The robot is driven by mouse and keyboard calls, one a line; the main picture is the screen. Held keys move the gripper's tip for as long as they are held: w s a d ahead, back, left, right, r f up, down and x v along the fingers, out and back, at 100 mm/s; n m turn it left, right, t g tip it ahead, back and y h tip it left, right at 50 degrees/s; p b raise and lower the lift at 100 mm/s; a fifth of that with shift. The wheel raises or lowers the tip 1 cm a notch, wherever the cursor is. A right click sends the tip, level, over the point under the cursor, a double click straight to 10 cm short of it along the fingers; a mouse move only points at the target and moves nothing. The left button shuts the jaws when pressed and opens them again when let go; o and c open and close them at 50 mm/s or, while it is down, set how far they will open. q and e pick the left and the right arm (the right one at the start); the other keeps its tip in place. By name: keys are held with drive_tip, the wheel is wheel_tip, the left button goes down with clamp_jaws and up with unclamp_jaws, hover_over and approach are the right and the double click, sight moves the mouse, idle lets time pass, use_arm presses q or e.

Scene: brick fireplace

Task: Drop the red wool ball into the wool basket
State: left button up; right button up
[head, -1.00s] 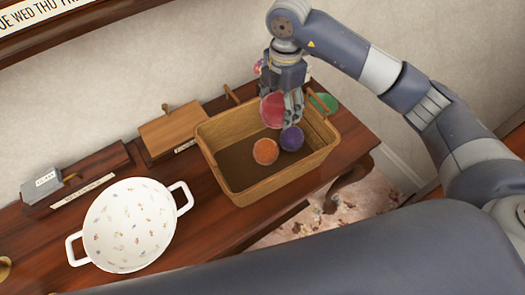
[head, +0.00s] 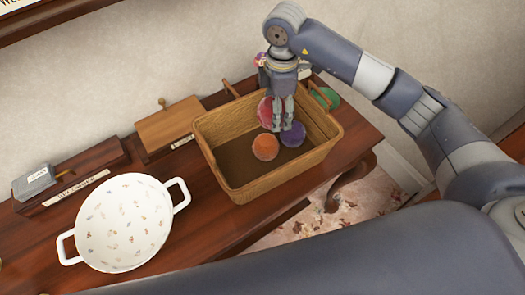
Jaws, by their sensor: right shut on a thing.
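The wool basket (head: 240,186) is a rectangular wicker basket with raised handles on the wooden table. An orange ball (head: 265,147) and a purple ball (head: 293,134) lie inside it. My right gripper (head: 282,125) points down into the back of the basket, shut on the red wool ball (head: 265,111). The fingers cover the right part of the red ball. Whether the ball touches the basket or the other balls cannot be told. My left gripper is not in view.
A white two-handled colander (head: 122,222) stands left of the basket. A wooden box (head: 170,124) and a dark calendar stand (head: 85,172) with a grey block (head: 33,182) are behind. A green ball (head: 325,98) lies beyond the basket's right rim.

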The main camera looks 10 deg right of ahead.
drive_tip(key=shift+f, duration=0.3)
drive_tip(key=o, duration=1.1)
drive_tip(key=shift+r, duration=0.1)
wheel_tip(320, 180, up, 12)
drive_tip(key=shift+f, duration=0.1)
